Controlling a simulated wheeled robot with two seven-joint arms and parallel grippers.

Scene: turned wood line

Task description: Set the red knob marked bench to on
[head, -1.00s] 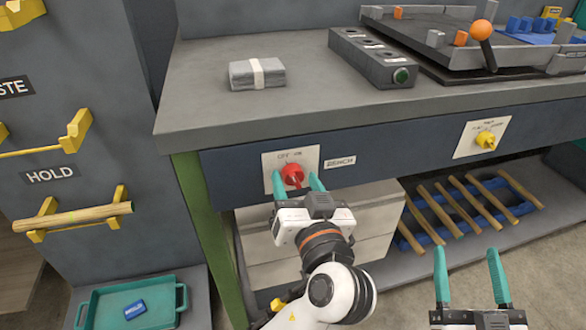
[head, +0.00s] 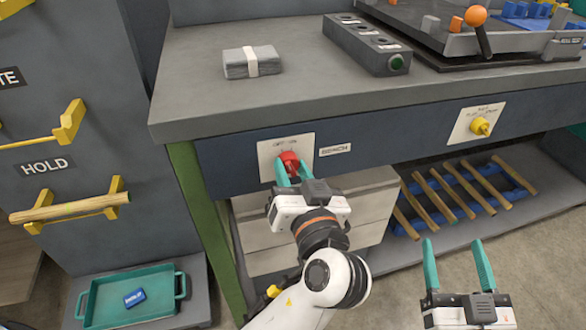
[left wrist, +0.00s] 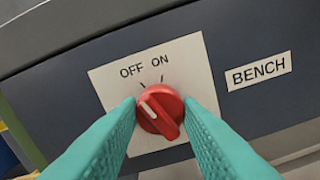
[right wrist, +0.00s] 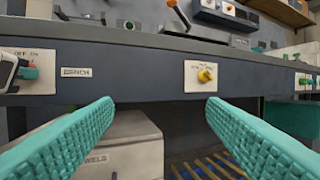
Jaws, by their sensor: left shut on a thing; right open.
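The red knob (head: 289,161) sits on a white plate on the blue-grey front of the bench, beside a BENCH label (head: 335,149). In the left wrist view, the red knob (left wrist: 160,112) has a white pointer line aimed up and left, on the OFF side and away from the ON mark (left wrist: 160,60). My left gripper (head: 294,170) is shut on the knob, one teal finger on each side; the fingers also frame it in the left wrist view (left wrist: 160,105). My right gripper (head: 453,245) is open and empty, in front of the lower shelf.
A yellow knob (head: 480,127) is on another plate to the right. Slatted wooden rods (head: 465,200) lie below. A teal tray (head: 150,290) is at lower left.

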